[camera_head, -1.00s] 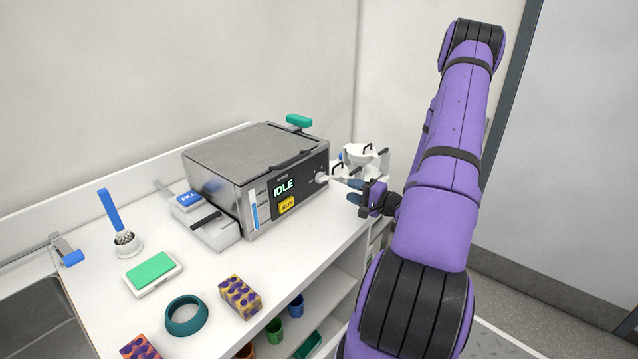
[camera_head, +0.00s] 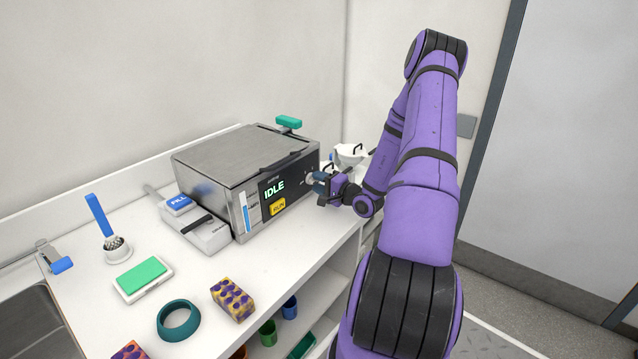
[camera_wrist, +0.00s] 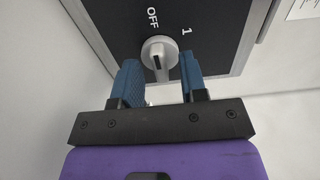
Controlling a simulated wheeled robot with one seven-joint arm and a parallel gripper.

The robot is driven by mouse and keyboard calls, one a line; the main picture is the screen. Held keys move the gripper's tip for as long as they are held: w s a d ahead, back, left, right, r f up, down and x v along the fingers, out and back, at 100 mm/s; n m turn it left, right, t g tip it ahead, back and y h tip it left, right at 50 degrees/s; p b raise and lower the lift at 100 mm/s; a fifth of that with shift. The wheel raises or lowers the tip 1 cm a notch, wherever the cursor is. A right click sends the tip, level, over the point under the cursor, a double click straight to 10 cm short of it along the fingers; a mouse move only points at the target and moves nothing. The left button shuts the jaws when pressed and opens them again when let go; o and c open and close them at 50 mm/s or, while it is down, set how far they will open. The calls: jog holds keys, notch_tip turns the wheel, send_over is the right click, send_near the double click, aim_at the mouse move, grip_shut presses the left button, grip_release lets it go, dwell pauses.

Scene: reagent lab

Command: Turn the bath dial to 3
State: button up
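The bath (camera_head: 222,165) is a steel box with a dark front panel; its display reads IDLE. The dial (camera_wrist: 159,53) is a pale round knob with a bar handle and a dark mark, below the OFF label and left of the 1 label in the wrist view. No 3 label shows there. My gripper (camera_wrist: 159,76) is open, its two blue fingers on either side of the dial's bar, with gaps visible. In the head view my gripper (camera_head: 316,181) is at the right end of the panel and mostly hides the dial.
A yellow button (camera_head: 278,207) is on the panel, left of my gripper. A white fill unit (camera_head: 205,232) stands beside the bath. White bowls (camera_head: 351,153) stand behind my gripper. A patterned block (camera_head: 232,299) and a teal ring (camera_head: 179,320) lie on the counter.

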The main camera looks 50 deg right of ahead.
jog(key=shift+w, duration=0.1)
grip_shut()
